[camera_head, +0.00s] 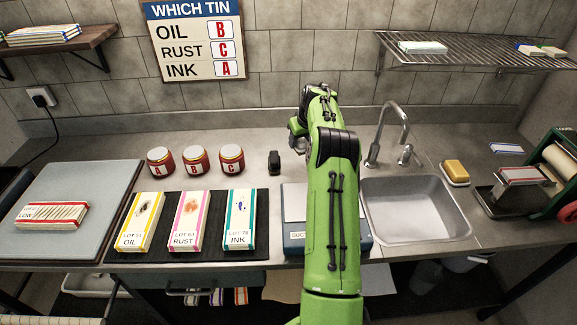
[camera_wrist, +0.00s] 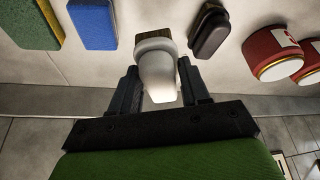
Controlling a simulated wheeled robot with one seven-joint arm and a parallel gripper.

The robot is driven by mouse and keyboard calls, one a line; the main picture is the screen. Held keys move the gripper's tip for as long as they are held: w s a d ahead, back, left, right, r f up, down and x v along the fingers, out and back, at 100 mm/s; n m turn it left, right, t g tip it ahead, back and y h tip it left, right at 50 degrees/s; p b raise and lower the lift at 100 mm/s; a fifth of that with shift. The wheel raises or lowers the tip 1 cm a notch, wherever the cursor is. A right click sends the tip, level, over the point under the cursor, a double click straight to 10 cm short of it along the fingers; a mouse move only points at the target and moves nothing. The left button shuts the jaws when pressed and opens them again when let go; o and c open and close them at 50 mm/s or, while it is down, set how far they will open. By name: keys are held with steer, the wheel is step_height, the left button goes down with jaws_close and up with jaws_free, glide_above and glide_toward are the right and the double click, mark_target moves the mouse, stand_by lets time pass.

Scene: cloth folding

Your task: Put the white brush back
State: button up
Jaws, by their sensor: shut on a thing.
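In the wrist view the white brush (camera_wrist: 158,72) sits between the two dark fingers of my gripper (camera_wrist: 161,88), which are shut on it. A brown bristle end (camera_wrist: 155,45) shows at its far side. In the head view my green arm reaches over the counter toward the back wall, and my gripper is mostly hidden behind it. The brush cannot be made out there. Whether it touches the counter is hard to tell.
A small black object (camera_head: 274,162) stands beside the red tins (camera_head: 195,160); it also shows in the wrist view (camera_wrist: 208,30). A blue block (camera_wrist: 92,24) and a green-and-yellow one (camera_wrist: 37,22) lie on the brush's other side. The sink (camera_head: 415,212) and faucet (camera_head: 388,130) are right.

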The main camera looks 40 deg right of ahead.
step_height(320, 180, down, 8)
steer(key=shift+r+b, duration=0.1)
steer(key=shift+b, duration=0.4)
steer(key=shift+f, duration=0.2)
steer(key=o, duration=1.2)
steer(key=shift+c, duration=0.2)
